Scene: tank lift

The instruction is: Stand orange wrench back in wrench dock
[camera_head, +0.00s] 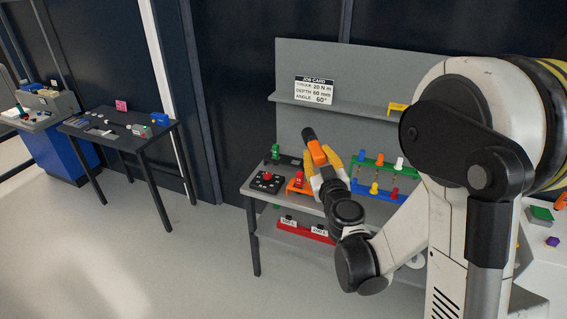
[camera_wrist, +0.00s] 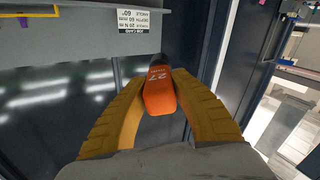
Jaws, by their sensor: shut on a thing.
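My gripper (camera_head: 321,160), with yellow fingers, is raised above the workbench (camera_head: 325,207) and shut on the orange wrench (camera_head: 316,152). In the head view the wrench's dark end points up and left above the fingers. In the wrist view the wrench (camera_wrist: 160,92) shows its orange body marked 27 between the two yellow fingers (camera_wrist: 158,85); its far part is hidden. I cannot tell for sure which fixture is the wrench dock. An orange holder with a red piece (camera_head: 298,184) stands on the bench below and left of the gripper.
A black panel with a red button (camera_head: 267,179) and a green piece (camera_head: 275,153) stand at the bench's left. A green and blue rack (camera_head: 374,190) with coloured-handled tools stands right of the gripper. A shelf (camera_head: 350,108) with a job card (camera_head: 315,90) runs behind. Red bins (camera_head: 305,231) sit below.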

